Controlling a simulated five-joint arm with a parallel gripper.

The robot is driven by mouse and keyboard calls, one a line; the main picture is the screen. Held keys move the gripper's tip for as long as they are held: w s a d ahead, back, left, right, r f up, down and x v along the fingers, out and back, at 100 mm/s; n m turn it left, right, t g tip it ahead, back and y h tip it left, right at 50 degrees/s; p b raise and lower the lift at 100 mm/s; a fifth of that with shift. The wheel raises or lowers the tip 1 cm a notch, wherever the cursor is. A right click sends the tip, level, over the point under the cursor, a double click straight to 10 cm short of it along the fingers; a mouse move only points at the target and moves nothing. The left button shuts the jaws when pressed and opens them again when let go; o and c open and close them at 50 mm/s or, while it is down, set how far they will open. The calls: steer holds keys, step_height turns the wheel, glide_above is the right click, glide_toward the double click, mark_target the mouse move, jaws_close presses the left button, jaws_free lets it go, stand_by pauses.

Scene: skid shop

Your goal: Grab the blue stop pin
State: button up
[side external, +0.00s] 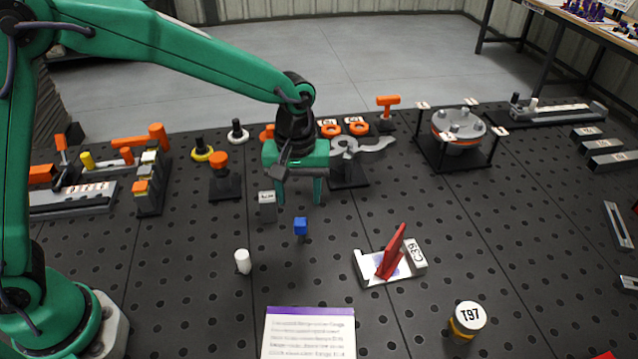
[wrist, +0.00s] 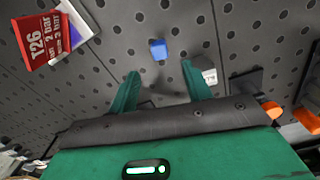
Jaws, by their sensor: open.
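The blue stop pin (side external: 300,226) stands on the dark perforated table, its square blue head on top, just below and in front of my gripper in the side view. In the wrist view the blue pin (wrist: 158,49) shows ahead of the fingertips, roughly centred between them. My gripper (side external: 300,200) is open and points down, with nothing between its green fingers. The two fingers also show in the wrist view (wrist: 161,75), spread apart. The pin is apart from both fingers.
A grey block (side external: 267,206) stands close to my gripper's left. A white pin (side external: 243,262) stands nearer the camera, and a white fixture with a red lever (side external: 391,252) sits to the right. A purple-edged card (side external: 310,335) lies at the front. The table around the blue pin is clear.

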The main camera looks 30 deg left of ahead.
mark_target(300, 221)
steer(key=shift+d+f, duration=0.15)
steer(key=shift+f, duration=1.4)
steer(key=shift+s+f, duration=0.15)
steer(key=shift+f, duration=2.45)
steer(key=c, duration=1.1)
steer(key=shift+o, duration=0.2)
steer(key=shift+r, duration=0.1)
